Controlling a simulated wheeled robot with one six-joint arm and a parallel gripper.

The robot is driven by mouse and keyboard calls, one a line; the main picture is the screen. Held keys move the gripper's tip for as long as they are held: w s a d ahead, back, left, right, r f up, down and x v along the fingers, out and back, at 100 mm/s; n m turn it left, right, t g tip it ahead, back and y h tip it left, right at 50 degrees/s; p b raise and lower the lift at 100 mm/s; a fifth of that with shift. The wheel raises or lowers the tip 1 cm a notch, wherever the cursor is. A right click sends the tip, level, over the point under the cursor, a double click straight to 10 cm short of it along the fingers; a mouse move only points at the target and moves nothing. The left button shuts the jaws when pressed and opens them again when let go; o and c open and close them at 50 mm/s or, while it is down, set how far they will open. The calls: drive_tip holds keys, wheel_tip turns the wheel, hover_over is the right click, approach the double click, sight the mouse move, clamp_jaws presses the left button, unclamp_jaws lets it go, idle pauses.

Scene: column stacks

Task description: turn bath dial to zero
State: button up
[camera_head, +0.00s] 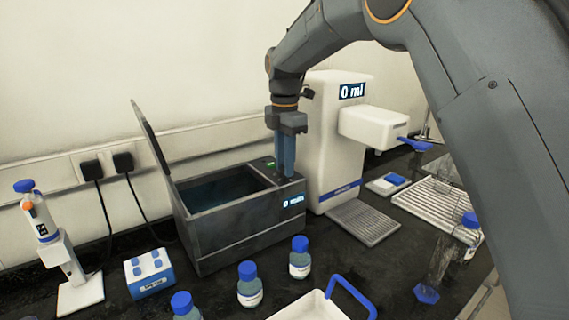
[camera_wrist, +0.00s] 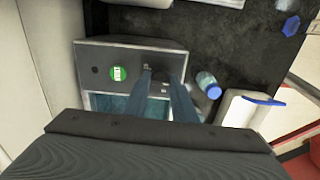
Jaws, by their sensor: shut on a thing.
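The grey water bath (camera_head: 222,234) stands on the dark bench with its lid raised and water inside. Its front display (camera_head: 292,201) reads 0 min. My gripper (camera_head: 286,174) points straight down over the right end of the bath's top. In the wrist view, its blue fingers (camera_wrist: 161,74) reach the bath's control panel (camera_wrist: 118,51) and are shut on the dial, which is mostly hidden between them. A green lit switch (camera_wrist: 117,73) sits beside the fingers on the panel and also shows in the head view (camera_head: 270,163).
A white dispenser (camera_head: 325,140) reading 0 ml stands close right of the bath. Several blue-capped bottles (camera_head: 249,288) and a white tray with a blue handle (camera_head: 297,306) stand in front. A small blue-and-white box (camera_head: 149,283) and a pipette stand (camera_head: 80,294) are at left.

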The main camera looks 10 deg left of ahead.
drive_tip(key=shift+a+r+n, duration=0.1)
drive_tip(key=shift+r+n, duration=0.1)
drive_tip(key=shift+n, duration=0.1)
drive_tip(key=shift+w, duration=0.1)
drive_tip(key=o, duration=1)
drive_tip(key=shift+f, duration=0.1)
drive_tip(key=shift+o, duration=0.2)
wheel_tip(320, 180, up, 7)
drive_tip(key=shift+f+b, duration=0.1)
drive_tip(key=shift+b, duration=1)
drive_tip(key=shift+r, duration=0.5)
